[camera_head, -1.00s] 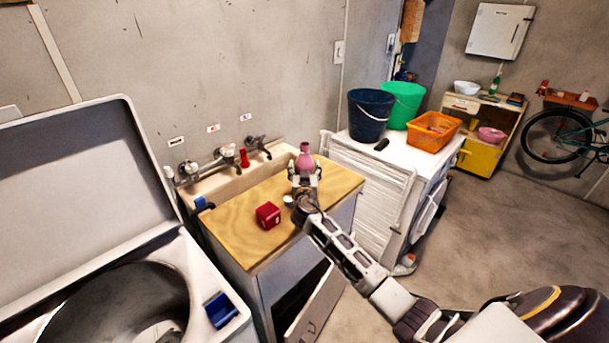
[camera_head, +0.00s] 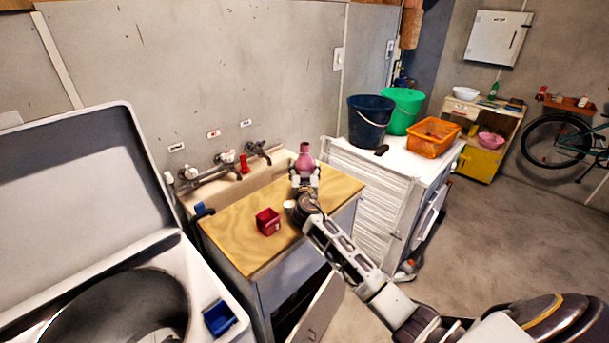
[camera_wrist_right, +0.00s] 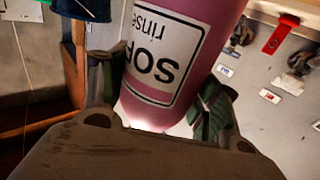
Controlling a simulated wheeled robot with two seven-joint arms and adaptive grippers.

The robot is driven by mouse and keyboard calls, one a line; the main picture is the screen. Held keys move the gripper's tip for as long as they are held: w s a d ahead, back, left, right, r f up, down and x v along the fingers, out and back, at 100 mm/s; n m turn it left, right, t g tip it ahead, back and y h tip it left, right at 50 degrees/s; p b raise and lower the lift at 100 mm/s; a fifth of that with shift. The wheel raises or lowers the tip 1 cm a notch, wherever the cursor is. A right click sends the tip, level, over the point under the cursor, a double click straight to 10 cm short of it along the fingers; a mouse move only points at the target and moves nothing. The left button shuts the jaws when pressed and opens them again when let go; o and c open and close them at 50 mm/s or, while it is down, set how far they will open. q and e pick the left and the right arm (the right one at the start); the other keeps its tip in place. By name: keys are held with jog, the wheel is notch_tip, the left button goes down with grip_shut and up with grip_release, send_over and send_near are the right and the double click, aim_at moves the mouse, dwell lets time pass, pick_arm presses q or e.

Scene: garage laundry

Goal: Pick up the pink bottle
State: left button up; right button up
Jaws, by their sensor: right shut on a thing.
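The pink bottle (camera_head: 305,160) stands upright at the far end of the wooden counter top (camera_head: 238,222) in the head view. My right gripper (camera_head: 304,182) is shut on it, and the gripper hides its lower part. In the right wrist view the bottle (camera_wrist_right: 182,28) fills the middle, with a white label, between the two green-grey pads of my right gripper (camera_wrist_right: 160,112). I cannot tell whether its base touches the counter. My left gripper is not in view.
A red box (camera_head: 267,222) and a small white cup (camera_head: 289,205) are on the counter near my right arm. Taps (camera_head: 228,158) line the wall behind. A dark blue bucket (camera_head: 369,122), green bucket (camera_head: 402,110) and orange basket (camera_head: 433,137) stand to the right.

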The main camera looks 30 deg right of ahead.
aim_at(305, 152)
notch_tip(305, 152, up, 7)
jog(key=shift+f, duration=0.1)
jog(key=shift+r, duration=0.55)
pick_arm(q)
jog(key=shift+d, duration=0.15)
